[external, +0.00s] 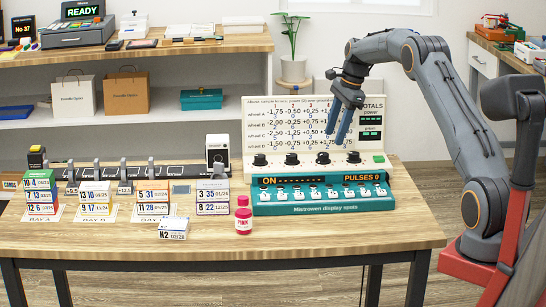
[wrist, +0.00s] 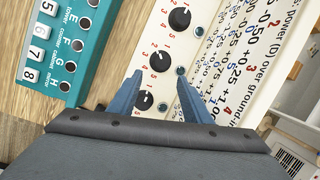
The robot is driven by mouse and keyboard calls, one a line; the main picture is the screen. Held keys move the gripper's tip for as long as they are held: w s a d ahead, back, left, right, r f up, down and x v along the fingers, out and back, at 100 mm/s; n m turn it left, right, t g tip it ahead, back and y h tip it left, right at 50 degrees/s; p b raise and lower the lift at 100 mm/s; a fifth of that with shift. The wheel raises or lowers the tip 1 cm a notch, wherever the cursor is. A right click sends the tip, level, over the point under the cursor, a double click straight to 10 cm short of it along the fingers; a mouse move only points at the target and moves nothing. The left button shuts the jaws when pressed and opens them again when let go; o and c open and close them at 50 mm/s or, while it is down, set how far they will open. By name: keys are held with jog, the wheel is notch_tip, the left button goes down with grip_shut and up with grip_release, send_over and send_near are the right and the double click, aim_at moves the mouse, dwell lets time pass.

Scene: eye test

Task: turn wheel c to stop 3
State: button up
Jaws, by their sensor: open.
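A cream panel (external: 375,172) carries four-in-a-row black knobs, and their letters are not legible to me. The third from the left, which I take as wheel c (external: 323,158), also shows in the wrist view (wrist: 159,62) with a white mark and small red numbers around it. I cannot read its stop surely. My gripper (external: 335,138) points down above this knob, and its blue fingers are apart. In the wrist view my gripper (wrist: 160,74) has one finger on each side near this knob; contact cannot be told. The rightmost knob (wrist: 144,100) sits between the fingers lower down.
A chart board (external: 290,118) with wheel rows stands right behind the knobs. A teal console (external: 320,196) with numbered keys is in front. The table's front right is clear.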

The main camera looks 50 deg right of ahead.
aim_at(323, 154)
jog(key=a+n+h+p, duration=0.5)
jog(key=n+p, duration=0.1)
jog(key=n, duration=0.8)
jog(key=shift+t, duration=0.3)
jog(key=shift+p+x, duration=0.4)
jog(key=shift+x, duration=3)
jog(key=shift+w+r, duration=0.1)
jog(key=shift+w, duration=0.1)
jog(key=shift+c, duration=0.6)
jog(key=c, duration=0.9)
jog(key=shift+c, duration=0.2)
